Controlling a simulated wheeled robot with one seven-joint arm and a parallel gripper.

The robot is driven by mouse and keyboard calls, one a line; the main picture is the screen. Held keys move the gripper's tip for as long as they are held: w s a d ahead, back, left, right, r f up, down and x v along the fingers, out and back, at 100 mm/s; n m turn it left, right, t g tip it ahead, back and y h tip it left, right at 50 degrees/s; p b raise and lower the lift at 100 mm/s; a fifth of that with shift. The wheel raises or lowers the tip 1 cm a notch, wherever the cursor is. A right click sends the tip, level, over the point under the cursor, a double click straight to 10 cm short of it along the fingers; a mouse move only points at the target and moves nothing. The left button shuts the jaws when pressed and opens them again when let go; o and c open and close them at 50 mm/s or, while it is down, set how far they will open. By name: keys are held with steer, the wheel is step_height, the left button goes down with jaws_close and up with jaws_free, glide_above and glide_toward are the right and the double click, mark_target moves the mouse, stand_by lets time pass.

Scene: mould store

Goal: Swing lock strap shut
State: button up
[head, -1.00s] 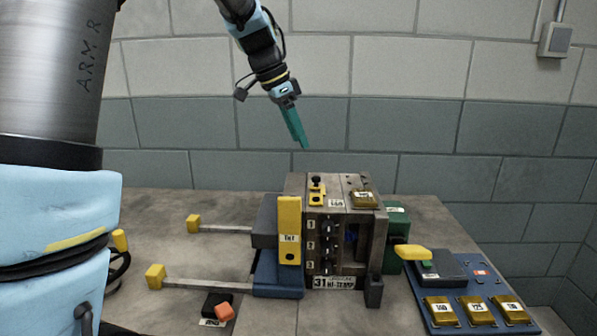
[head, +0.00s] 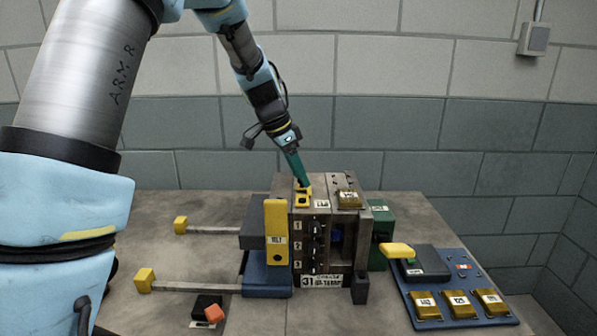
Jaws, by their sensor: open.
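A grey mould block (head: 325,222) marked 31 stands on the bench. My gripper (head: 303,184), with teal fingers, points down from above at the strap's back end. The fingers hide the black knob there. The jaws are open; I cannot tell whether they are around the knob or just above it.
A gold tagged block (head: 349,199) sits on the mould top to the right. A tall yellow plate (head: 277,233) stands at its left front. Yellow-tipped rods (head: 200,229) reach left. A blue panel (head: 455,299) with gold blocks and a yellow handle (head: 397,251) is at right.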

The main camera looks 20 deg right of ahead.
jaws_close()
stand_by(0.3)
stand_by(1.1)
